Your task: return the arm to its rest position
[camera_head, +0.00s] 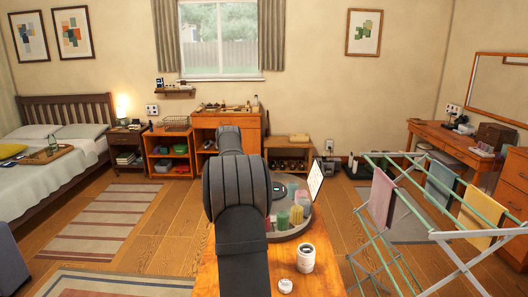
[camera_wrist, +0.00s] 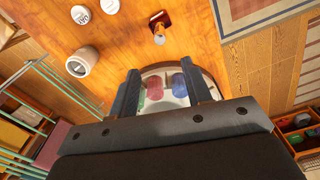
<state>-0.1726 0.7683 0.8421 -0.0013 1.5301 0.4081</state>
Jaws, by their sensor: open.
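My arm (camera_head: 238,190) rises in the middle of the head view above a wooden table (camera_head: 325,272). The arm blocks the view of my gripper there. In the wrist view my gripper (camera_wrist: 160,82) is open, its two dark fingers apart. Between and beyond the fingers is a round tray with a green, a red and a blue item (camera_wrist: 154,88). I cannot tell whether the fingers touch anything.
A round grey tray (camera_head: 292,236) holds several coloured cups, with a white panel (camera_head: 315,180) behind it. A white jar (camera_head: 306,258) and a white lid (camera_head: 285,286) stand nearer. A drying rack (camera_head: 404,213) stands right. A small brown object (camera_wrist: 159,22) shows in the wrist view.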

